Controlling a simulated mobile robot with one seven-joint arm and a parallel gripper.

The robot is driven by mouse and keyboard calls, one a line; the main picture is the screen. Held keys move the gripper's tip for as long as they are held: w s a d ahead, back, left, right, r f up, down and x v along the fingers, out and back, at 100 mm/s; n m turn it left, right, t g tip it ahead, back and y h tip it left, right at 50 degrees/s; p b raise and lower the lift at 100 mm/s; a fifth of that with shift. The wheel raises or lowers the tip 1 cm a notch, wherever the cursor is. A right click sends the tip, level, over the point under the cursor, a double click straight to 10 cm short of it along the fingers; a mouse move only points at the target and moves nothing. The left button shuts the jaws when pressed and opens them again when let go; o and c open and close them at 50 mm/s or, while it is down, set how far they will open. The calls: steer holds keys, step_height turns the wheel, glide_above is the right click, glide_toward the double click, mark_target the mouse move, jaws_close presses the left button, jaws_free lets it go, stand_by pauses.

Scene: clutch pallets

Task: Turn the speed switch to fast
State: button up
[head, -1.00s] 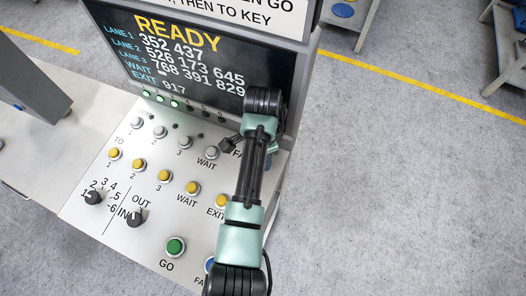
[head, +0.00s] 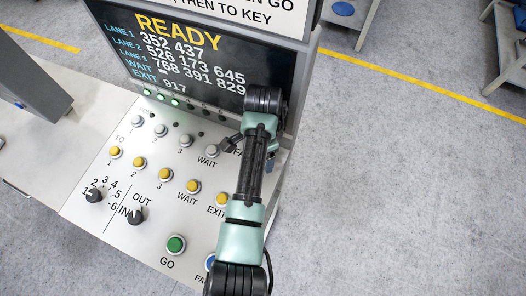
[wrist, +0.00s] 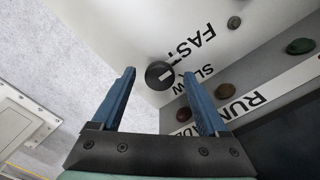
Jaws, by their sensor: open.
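The speed switch (wrist: 159,75) is a round black knob with a white mark, on the light panel in the wrist view. The words FAST and SLOW are printed to its right in that view. Its white mark lies on the side toward the words; I cannot tell for sure which one it points at. My gripper (wrist: 159,73) is open, with its two blue fingers to the left and right of the knob in the picture. I cannot tell whether they touch it. In the head view my arm hides the switch.
The console has a screen (head: 190,55) reading READY, a green GO button (head: 176,244), several yellow buttons and two black knobs (head: 94,194). Another small black knob (wrist: 234,22) and a green button (wrist: 300,46) show in the wrist view. Open floor lies to the right.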

step_height(320, 180, up, 13)
steer(key=p, duration=0.3)
stand_by(0.8)
